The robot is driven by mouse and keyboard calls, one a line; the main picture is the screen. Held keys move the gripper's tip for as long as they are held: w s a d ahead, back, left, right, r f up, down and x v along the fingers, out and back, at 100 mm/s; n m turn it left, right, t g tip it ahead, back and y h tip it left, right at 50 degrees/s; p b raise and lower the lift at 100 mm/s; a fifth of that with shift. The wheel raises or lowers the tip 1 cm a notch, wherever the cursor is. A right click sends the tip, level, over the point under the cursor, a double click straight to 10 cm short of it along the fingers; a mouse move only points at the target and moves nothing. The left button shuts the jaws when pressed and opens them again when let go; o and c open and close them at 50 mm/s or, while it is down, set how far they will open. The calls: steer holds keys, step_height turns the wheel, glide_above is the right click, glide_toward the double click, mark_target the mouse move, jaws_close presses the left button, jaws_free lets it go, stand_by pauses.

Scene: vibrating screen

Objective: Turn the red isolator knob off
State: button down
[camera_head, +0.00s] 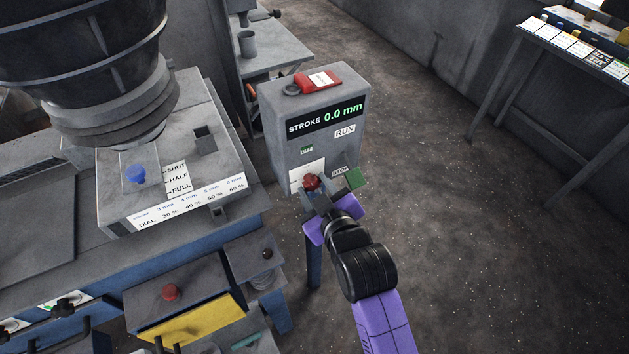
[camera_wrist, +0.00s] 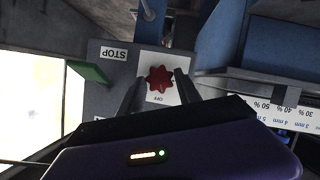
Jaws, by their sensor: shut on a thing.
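The red isolator knob (camera_head: 311,181) sits on a white plate low on the front of the grey control box (camera_head: 285,110). In the wrist view the knob (camera_wrist: 159,79) is star-shaped, with an upside-down OFF label on its plate. My gripper (camera_head: 324,192) is at the knob, its fingers (camera_wrist: 158,84) on either side of it and shut on it. The fingers hide part of the plate, so I cannot tell which way the knob points.
A RUN label and a stroke display (camera_head: 327,118) reading 0.0 mm are above. A grey machine (camera_head: 100,200) with a blue knob (camera_head: 137,174) stands at left. Open floor (camera_head: 440,200) lies to the right.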

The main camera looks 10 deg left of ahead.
steer(key=shift+w+d+m+g+y, duration=0.15)
steer(key=shift+m+g+y, duration=0.6)
steer(key=shift+m, duration=0.75)
steer(key=c, duration=0.9)
jaws_free()
steer(key=shift+o, duration=0.2)
steer(key=v, duration=0.8)
steer(key=shift+b, duration=0.4)
